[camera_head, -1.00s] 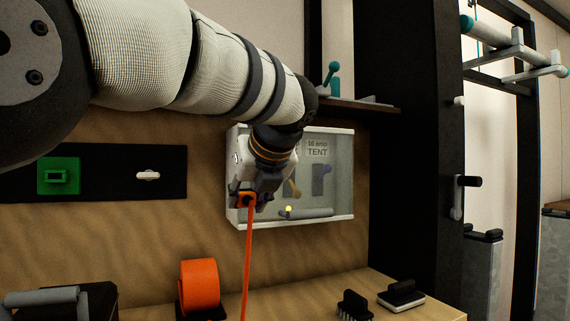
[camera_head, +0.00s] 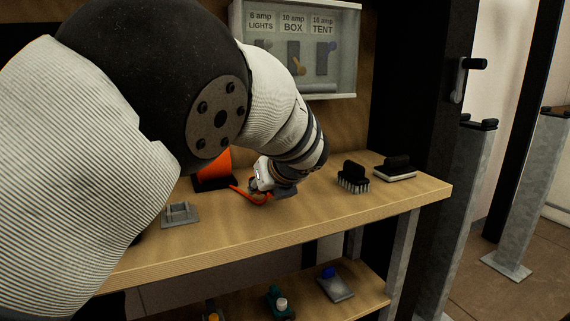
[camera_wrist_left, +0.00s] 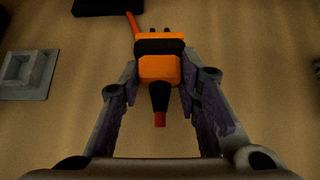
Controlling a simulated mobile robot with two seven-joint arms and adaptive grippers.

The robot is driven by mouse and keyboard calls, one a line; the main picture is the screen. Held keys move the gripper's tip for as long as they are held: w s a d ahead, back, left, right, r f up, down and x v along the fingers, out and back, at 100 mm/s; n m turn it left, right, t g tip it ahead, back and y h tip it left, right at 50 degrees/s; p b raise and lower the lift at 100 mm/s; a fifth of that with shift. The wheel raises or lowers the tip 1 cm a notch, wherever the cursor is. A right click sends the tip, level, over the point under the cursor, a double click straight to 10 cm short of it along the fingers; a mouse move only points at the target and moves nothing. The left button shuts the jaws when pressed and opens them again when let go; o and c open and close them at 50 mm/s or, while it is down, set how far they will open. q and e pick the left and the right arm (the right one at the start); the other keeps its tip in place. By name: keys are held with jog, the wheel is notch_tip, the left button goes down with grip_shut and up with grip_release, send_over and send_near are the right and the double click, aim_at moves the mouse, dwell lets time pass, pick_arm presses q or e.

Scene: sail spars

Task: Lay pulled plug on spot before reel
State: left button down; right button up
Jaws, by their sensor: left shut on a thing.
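The plug (camera_wrist_left: 160,68) is orange and black, with dark prongs at its far end in the left wrist view. My left gripper (camera_head: 262,188) is shut on it, one finger on each side. In the head view the gripper is low over the bench, in front and to the right of the orange reel (camera_head: 217,166), and mostly hides the plug. I cannot tell whether the plug touches the wood. The orange cable (camera_head: 247,196) shows beside the gripper. My arm covers part of the reel. My right gripper is not in view.
A grey block fitting (camera_head: 180,214) sits on the bench (camera_head: 300,222) left of the gripper. A black brush (camera_head: 353,177) and another black-handled tool (camera_head: 395,168) stand to the right. The fuse panel (camera_head: 300,50) hangs behind. Bare wood lies in front of the gripper.

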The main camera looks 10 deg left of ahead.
pick_arm(q)
jog(key=shift+f, duration=0.55)
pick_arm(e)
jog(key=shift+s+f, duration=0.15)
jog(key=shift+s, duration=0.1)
